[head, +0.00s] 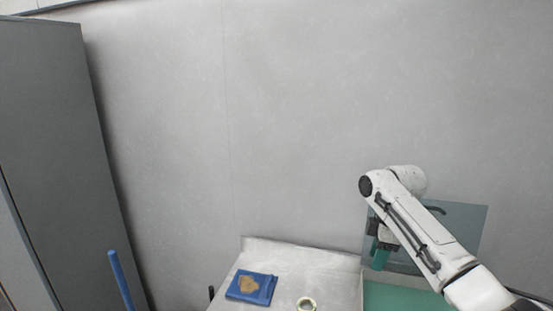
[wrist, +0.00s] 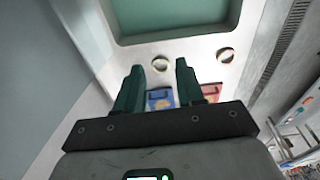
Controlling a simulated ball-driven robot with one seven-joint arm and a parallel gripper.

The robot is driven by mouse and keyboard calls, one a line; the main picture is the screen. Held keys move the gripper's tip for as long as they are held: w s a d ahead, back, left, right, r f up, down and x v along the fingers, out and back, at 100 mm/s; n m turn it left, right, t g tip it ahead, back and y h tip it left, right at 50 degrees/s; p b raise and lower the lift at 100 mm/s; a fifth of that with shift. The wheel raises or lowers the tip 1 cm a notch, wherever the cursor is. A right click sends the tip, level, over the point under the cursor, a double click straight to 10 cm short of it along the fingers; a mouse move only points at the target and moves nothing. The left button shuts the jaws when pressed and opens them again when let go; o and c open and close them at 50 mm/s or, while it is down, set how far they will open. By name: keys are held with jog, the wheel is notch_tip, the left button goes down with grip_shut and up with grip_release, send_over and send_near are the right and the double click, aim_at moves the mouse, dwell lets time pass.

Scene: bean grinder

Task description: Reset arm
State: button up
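My white arm (head: 425,235) reaches in from the lower right in the head view, with its wrist end bent down. My gripper (head: 378,262) hangs below it, partly hidden by the arm, in front of the grey-green panel. In the wrist view my gripper (wrist: 159,66) has its two dark green fingers apart with nothing held between them. The surface seen past the fingers is at some distance.
A blue packet with a tan patch (head: 250,287) lies on the pale counter (head: 300,262), near a small ring-shaped item (head: 306,304). The wrist view also shows a red packet (wrist: 211,90) and a green basin-like area (wrist: 175,18). A grey cabinet (head: 50,140) stands left.

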jog(key=s+a+f+m+t+y, duration=0.25)
jog(key=s+a+f+m, duration=0.25)
jog(key=s+a+f, duration=0.9)
jog(key=s+d+m+t+h, duration=0.1)
jog(key=s+d+m, duration=0.3)
jog(key=s, duration=0.5)
jog(key=s+d+f+m+h, duration=0.1)
jog(key=s+d+m, duration=0.2)
jog(key=s+d, duration=0.4)
jog(key=s+d+m+t+h, duration=0.1)
jog(key=s+d+m+h, duration=0.2)
jog(key=s, duration=0.7)
jog(key=s+d+f+m+g+y+b, duration=0.1)
jog(key=s+f+g+b, duration=0.3)
jog(key=s+f, duration=0.5)
notch_tip(320, 180, down, 2)
jog(key=shift+s+d+f+b, duration=0.2)
jog(key=shift+s+d+b, duration=0.25)
jog(key=shift+b, duration=0.3)
jog(key=shift+w, duration=0.1)
jog(key=shift+d, duration=0.1)
